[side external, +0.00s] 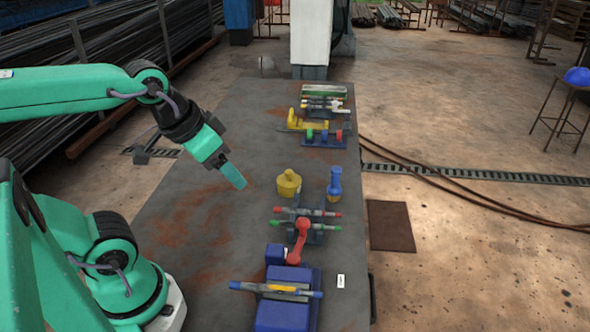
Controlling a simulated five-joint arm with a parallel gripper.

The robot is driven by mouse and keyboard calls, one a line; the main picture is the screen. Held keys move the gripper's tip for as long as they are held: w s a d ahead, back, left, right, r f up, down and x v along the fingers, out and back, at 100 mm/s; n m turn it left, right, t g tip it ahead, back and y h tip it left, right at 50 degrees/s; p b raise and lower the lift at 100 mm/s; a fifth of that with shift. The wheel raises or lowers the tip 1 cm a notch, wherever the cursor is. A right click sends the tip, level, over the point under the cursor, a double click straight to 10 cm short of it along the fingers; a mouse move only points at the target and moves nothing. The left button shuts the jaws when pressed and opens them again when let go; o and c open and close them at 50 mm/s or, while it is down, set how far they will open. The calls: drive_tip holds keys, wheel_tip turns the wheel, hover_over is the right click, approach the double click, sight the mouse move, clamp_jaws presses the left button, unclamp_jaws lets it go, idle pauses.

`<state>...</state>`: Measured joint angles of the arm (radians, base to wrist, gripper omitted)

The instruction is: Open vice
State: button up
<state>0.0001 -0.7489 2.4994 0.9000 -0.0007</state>
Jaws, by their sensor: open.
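A blue block-like fixture (287,315), which looks like the vice, sits at the table's near end. A grey bar with blue ends (276,290) lies across it, with a yellow strip at its middle. A red lever or crank (300,238) stands just behind it. I cannot tell how far apart the vice jaws are. My gripper (238,179) hangs over the left part of the table, up and left of the vice and touching nothing. It is open and empty, though its fingers overlap in this view.
Behind the vice are a fixture with red- and green-tipped bars (330,228), a yellow knobbed weight (289,184) and a blue upright piece (334,184). More yellow and green fixtures (306,120) stand farther back. The table's left half (200,225) is clear.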

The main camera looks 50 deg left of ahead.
drive_tip(key=shift+w, duration=0.1)
drive_tip(key=c, duration=0.3)
drive_tip(key=n+g, duration=0.4)
drive_tip(key=g, duration=0.2)
hover_over(303, 219)
wheel_tip(303, 219, down, 8)
drive_tip(key=shift+r, duration=0.1)
drive_tip(key=shift+f, duration=3.9)
drive_tip(key=shift+c, duration=0.3)
clamp_jaws()
